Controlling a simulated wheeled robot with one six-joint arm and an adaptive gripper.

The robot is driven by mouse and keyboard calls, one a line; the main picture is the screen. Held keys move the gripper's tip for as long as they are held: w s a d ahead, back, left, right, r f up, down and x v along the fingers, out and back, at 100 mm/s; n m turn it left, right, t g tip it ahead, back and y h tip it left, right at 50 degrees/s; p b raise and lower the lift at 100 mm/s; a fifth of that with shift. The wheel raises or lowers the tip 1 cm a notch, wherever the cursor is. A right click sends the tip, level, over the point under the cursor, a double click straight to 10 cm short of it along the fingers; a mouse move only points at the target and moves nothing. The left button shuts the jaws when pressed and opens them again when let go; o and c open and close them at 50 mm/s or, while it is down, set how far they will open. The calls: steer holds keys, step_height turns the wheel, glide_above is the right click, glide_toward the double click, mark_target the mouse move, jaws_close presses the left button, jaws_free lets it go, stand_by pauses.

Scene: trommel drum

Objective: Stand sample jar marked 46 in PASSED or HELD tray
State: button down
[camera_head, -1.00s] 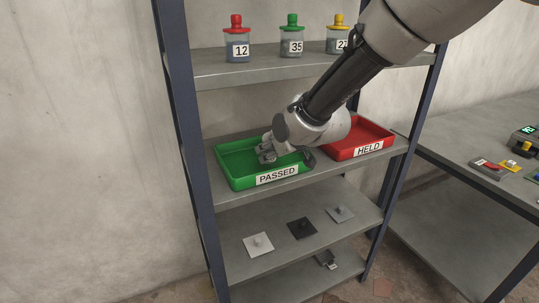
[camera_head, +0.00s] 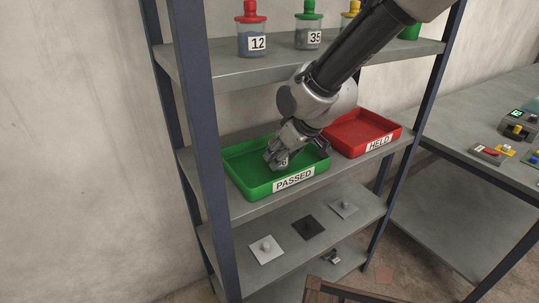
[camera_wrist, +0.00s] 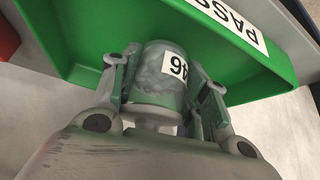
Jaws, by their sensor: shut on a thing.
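The jar marked 46 (camera_wrist: 158,76) is clear with grey contents and sits between the fingers of my gripper (camera_wrist: 165,95) in the wrist view. The gripper is shut on it. In the head view my gripper (camera_head: 278,160) reaches down into the green PASSED tray (camera_head: 240,184), and the jar is hidden there behind the fingers. The green tray also fills the back of the wrist view (camera_wrist: 95,25). I cannot tell whether the jar's base touches the tray floor. The red HELD tray (camera_head: 385,126) stands to the right on the same shelf and looks empty.
On the upper shelf stand jar 12 (camera_head: 252,38), jar 35 (camera_head: 308,32) and more jars partly behind my arm. A blue shelf post (camera_head: 193,120) stands left of the PASSED tray. Plates with knobs (camera_head: 308,227) lie on the shelf below. A table (camera_head: 440,115) with devices is at the right.

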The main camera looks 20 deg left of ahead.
steer(key=shift+f, duration=0.75)
steer(key=c, duration=0.6)
jaws_free()
steer(key=v, duration=1.2)
